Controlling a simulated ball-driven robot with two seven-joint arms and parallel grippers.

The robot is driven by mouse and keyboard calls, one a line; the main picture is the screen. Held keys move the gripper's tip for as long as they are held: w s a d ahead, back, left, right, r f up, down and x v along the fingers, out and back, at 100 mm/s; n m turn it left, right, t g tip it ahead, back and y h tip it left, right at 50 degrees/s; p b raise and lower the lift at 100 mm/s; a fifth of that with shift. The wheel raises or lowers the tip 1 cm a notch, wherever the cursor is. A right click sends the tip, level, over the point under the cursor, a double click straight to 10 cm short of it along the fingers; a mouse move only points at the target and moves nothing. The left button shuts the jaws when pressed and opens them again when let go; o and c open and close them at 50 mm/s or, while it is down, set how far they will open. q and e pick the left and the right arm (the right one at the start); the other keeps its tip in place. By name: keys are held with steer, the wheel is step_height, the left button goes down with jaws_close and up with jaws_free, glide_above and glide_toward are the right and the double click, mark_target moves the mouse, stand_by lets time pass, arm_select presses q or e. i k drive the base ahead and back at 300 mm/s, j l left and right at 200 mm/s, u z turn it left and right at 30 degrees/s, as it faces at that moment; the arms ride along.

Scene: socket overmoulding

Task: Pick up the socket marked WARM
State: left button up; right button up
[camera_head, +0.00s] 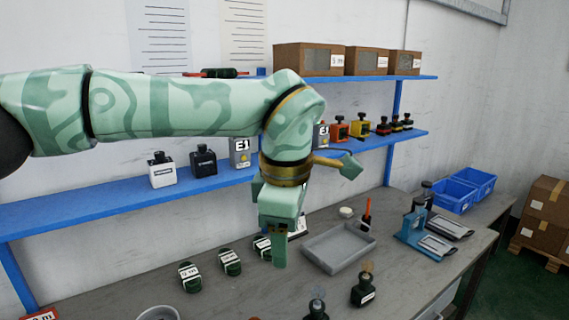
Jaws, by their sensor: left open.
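Three dark green rounded pieces with white labels, perhaps the sockets, sit in a slanting row on the grey bench: a left one (190,277), a middle one (230,262) and a right one (261,245). Their labels are too small to read, so I cannot tell which is marked WARM. My left gripper (280,262) points down over the bench, just right of the right piece, and partly covers that area. It is open and I see nothing held in it. My right gripper is out of view.
A grey tray (338,262) lies right of my left gripper. Small dark bottles (366,290) stand at the front. Blue-based devices (412,232) and blue bins (453,195) stand farther right. A blue shelf (120,208) with bottles runs behind my arm.

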mark_target(363, 293)
steer(key=k+l, duration=0.8)
